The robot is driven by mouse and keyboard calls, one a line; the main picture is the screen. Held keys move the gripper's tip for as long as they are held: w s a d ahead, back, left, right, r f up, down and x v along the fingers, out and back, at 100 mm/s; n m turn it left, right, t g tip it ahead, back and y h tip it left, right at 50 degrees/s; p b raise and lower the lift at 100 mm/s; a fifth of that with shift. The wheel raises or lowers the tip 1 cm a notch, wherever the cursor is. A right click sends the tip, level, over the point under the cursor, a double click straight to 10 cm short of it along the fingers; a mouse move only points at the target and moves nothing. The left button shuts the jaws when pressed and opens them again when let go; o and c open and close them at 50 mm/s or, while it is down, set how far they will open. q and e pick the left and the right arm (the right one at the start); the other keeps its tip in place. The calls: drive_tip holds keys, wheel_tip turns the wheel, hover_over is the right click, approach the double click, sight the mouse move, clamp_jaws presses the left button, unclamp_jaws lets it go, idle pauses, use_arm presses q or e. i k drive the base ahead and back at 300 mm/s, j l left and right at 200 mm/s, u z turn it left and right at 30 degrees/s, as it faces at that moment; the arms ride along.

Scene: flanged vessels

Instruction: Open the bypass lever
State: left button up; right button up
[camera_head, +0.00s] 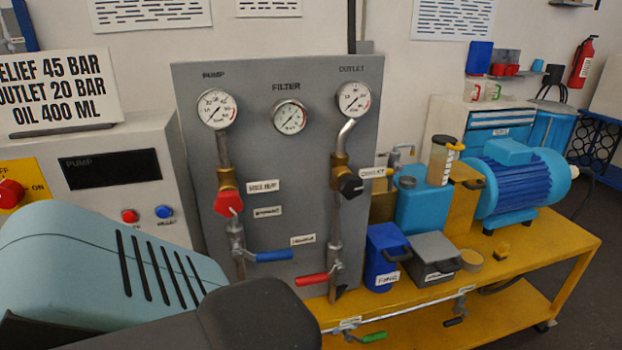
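A grey panel (285,150) stands in the middle of the head view with pipes, gauges and valves. A lever with a blue handle (272,256) sits on the left pipe and points right, roughly level. A lever with a red handle (312,279) sits on the right pipe and points left, roughly level. Lower down, a green-handled lever (373,337) and a black-handled lever (455,321) are on a pipe along the yellow bench's front. The small labels are too blurred to tell which lever is the bypass. Neither gripper is in view.
A red knob (228,203) and a black knob (350,186) are on the panel's pipes. A blue bin (383,258), a grey box (433,258) and a blue motor (520,183) stand on the yellow bench (540,265). A pump console (120,180) stands left.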

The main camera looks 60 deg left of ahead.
sight(270, 255)
drive_tip(key=u, duration=0.45)
drive_tip(key=j+u, duration=0.15)
drive_tip(key=u, duration=0.3)
drive_tip(key=k+j+u, duration=0.1)
drive_tip(key=u, duration=0.35)
drive_tip(key=j+u, duration=0.1)
drive_tip(key=u, duration=0.4)
